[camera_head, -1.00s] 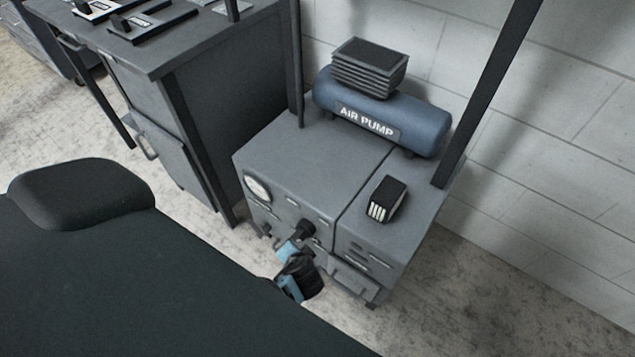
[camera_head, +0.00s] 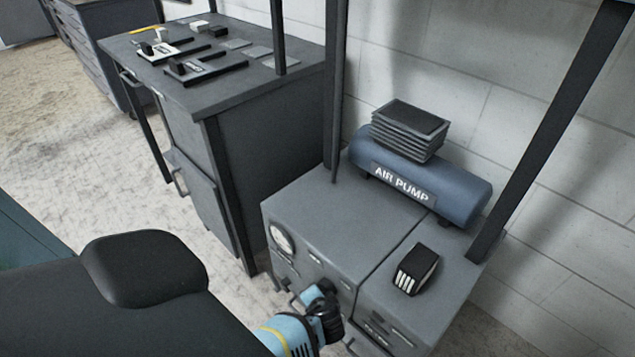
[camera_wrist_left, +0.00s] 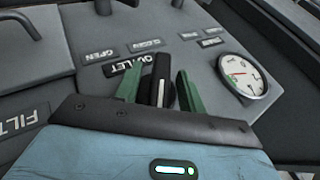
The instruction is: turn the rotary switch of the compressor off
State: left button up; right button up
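The compressor is a grey cabinet (camera_head: 345,215) with a blue AIR PUMP tank (camera_head: 420,185) on top. Its rotary switch, a black knob with a pale stripe, shows in the left wrist view (camera_wrist_left: 158,75), beside the OUTLET label and near the OPEN and CLOSED labels. My left gripper (camera_wrist_left: 160,88) has its green fingers apart, one on each side of the knob; small gaps seem to show, and firm contact is not visible. In the head view my left gripper (camera_head: 318,294) is at the cabinet's front face and hides the knob. My right gripper is out of view.
A round gauge (camera_head: 282,240) is on the cabinet front; it also shows in the left wrist view (camera_wrist_left: 243,76). A dark post (camera_head: 560,125) stands at the right. A grey workbench (camera_head: 250,95) with switches stands at the left. Open floor lies left of it.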

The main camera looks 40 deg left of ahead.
pick_arm(q)
jog(key=shift+w+a+f, duration=0.1)
jog(key=shift+f, duration=0.1)
grip_shut()
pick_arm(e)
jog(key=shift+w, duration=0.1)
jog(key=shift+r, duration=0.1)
